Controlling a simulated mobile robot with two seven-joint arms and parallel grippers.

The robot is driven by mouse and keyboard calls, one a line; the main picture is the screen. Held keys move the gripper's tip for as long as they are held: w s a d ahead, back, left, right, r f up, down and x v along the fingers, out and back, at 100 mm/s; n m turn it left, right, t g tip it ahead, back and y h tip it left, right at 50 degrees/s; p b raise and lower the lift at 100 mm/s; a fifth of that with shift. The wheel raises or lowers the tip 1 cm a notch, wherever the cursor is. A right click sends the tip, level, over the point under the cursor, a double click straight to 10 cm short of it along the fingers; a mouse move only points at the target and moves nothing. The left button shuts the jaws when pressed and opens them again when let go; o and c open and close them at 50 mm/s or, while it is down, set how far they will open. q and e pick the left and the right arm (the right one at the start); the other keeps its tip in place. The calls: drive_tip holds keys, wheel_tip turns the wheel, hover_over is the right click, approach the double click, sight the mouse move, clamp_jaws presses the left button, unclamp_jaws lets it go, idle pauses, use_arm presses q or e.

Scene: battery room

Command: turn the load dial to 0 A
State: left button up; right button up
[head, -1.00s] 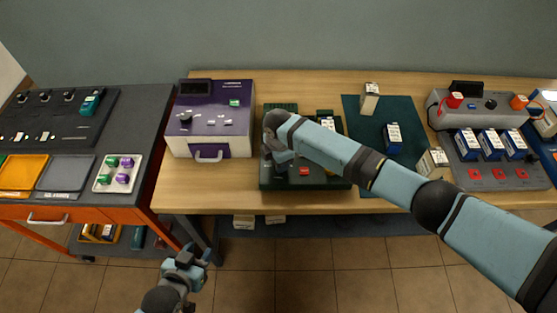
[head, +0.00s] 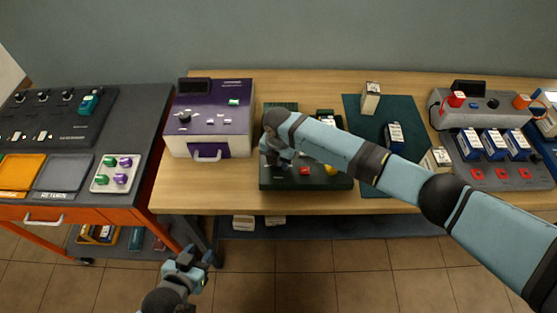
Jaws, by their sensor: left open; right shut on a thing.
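The dark green tester (head: 345,183) sits on the wooden bench, partly covered by my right arm. A red button (head: 304,170) and a yellow button (head: 330,169) show on its front. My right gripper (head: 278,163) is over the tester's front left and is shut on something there. It appears to be the load dial, but the gripper hides it, so its pointer and scale cannot be read. My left gripper (head: 188,262) is open and empty, low over the floor in front of the bench.
A purple charger box (head: 240,120) with a black knob stands left of the tester. A dark green mat (head: 372,178) with boxed batteries lies to the right, then a grey battery station (head: 500,178). An orange cart (head: 100,215) with trays stands at the left. Bare wood (head: 200,190) shows in front of the charger.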

idle(0.5)
drive_tip(key=o, duration=0.9)
wheel_tip(320, 180, up, 14)
drive_tip(key=shift+b, duration=0.95)
